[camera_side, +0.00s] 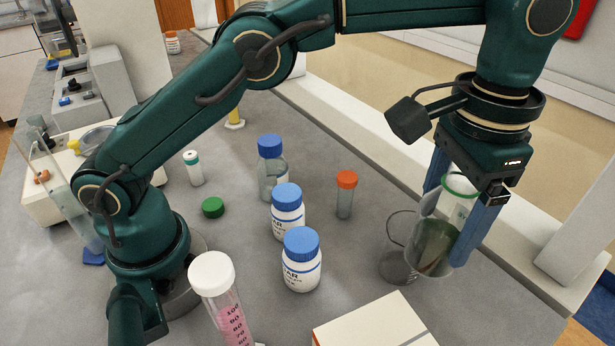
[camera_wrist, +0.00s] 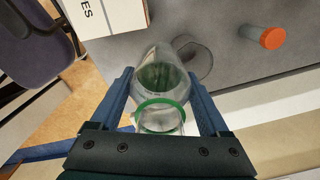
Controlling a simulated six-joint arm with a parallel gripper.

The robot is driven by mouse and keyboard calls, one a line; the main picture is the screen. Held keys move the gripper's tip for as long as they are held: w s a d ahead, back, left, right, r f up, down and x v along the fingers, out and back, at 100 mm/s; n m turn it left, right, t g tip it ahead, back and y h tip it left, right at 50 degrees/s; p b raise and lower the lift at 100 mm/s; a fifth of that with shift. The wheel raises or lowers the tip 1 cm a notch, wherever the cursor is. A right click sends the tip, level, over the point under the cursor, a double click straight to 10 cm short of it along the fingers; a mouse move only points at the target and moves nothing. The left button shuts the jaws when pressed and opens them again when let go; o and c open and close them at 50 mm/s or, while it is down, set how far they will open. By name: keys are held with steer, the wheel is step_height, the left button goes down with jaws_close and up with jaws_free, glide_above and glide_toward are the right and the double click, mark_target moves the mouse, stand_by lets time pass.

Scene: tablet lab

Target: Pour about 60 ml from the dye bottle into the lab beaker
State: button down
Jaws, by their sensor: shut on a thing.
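My gripper (camera_side: 442,228) is shut on the dye bottle (camera_side: 434,240), a clear glass bottle with a green ring at its open mouth and dark greenish liquid inside. The bottle is close to upright with a slight lean, mouth up, held above the bench. The wrist view shows the bottle (camera_wrist: 158,76) between the two blue fingers of my gripper (camera_wrist: 162,82). In the wrist view the beaker (camera_wrist: 200,62) is beyond the bottle. Its contents are hard to see.
An orange-capped tube (camera_side: 345,195) and two blue-capped white jars (camera_side: 302,272) (camera_side: 287,222) stand left of the beaker. A blue-capped glass bottle (camera_side: 271,175) is behind them. A green cap (camera_side: 213,207) lies on the bench. A white box (camera_side: 375,325) and a pink-filled tube (camera_side: 228,310) are in front.

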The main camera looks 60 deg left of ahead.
steer(key=shift+s+d, duration=0.35)
steer(key=shift+d, duration=0.2)
steer(key=shift+d+f, duration=0.15)
steer(key=shift+d, duration=0.1)
steer(key=d+f, duration=0.1)
steer(key=f, duration=0.1)
steer(key=d+f, duration=0.1)
steer(key=f, duration=0.2)
steer(key=w+d+f, duration=0.1)
steer(key=f, duration=0.2)
steer(key=shift+w+d+f, duration=0.1)
steer(key=shift+d+f, duration=0.15)
steer(key=shift+d, duration=0.15)
steer(key=shift+a+r+h, duration=0.15)
steer(key=shift+a+h, duration=0.05)
steer(key=shift+h, duration=0.3)
